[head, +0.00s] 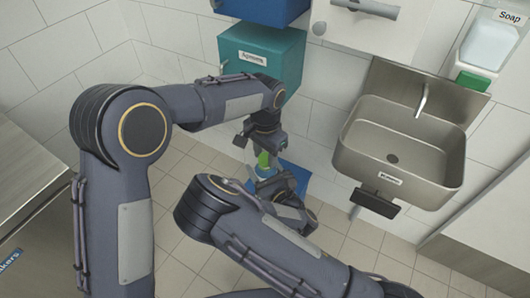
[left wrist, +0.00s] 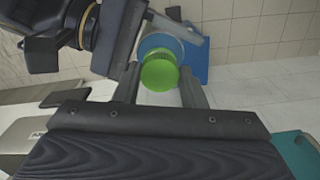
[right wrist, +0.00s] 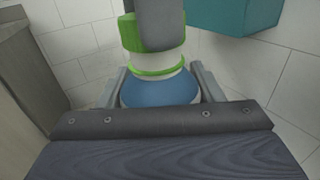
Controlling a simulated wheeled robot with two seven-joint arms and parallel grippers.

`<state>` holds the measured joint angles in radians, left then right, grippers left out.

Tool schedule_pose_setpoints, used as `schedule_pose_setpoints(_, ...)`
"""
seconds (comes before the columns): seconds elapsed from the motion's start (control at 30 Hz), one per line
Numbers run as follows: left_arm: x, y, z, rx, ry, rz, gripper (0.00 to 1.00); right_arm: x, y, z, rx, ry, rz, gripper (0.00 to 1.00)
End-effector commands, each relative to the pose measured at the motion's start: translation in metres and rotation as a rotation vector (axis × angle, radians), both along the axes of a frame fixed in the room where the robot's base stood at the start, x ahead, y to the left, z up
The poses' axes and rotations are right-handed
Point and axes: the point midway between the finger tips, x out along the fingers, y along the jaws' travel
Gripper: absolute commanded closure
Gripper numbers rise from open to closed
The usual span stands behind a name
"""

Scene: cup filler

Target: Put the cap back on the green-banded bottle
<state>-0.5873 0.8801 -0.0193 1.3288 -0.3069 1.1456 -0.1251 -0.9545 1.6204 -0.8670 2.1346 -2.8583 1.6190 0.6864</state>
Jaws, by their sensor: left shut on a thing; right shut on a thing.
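The green cap (left wrist: 160,75) is between the fingers of my left gripper (head: 263,150), which is shut on it. The cap also shows in the right wrist view (right wrist: 130,38), partly hidden by a grey finger. The green-banded bottle (right wrist: 158,90) has a blue lower part, a pale neck and a thin green ring. My right gripper (right wrist: 160,88) is shut on the bottle, with a finger on each side. The cap is right above the bottle's neck. I cannot tell whether they touch. In the head view my forearms and grippers hide most of the bottle.
A blue object (head: 294,176) is low behind the grippers. A teal labelled box (head: 262,58) is on the wall above. A metal sink (head: 400,150) is to the right, with a soap dispenser (head: 490,45) above. A steel counter (head: 25,190) is at the left. Open tiled floor lies between.

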Motion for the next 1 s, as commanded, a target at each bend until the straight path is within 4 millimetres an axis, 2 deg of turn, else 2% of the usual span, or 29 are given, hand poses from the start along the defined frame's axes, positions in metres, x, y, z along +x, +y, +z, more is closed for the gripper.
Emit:
schedule_pose_setpoints(0.37,0.0000,0.0002,-0.0080,0.000,0.000,0.000,0.84,0.0000,0.0000,0.0001,0.000,0.000,0.000,0.81)
schedule_pose_setpoints(0.4,0.0000,0.0001,-0.0076,0.000,0.000,-0.001,0.84,0.0000,0.0000,0.0001,0.000,0.000,0.000,1.00)
schedule_pose_setpoints(0.53,0.0000,0.0000,-0.0077,-0.001,0.002,-0.096,0.84,0.0000,0.0000,0.0000,0.000,0.000,0.000,1.00)
schedule_pose_setpoints(0.67,0.0009,0.0011,-0.0080,-0.002,0.003,-0.390,0.84,0.0000,0.0000,0.0000,0.000,0.000,0.000,1.00)
schedule_pose_setpoints(1.0,0.0035,0.0004,-0.0087,-0.003,0.001,-1.356,0.84,0.0000,0.0000,-0.0002,0.000,0.001,0.000,1.00)
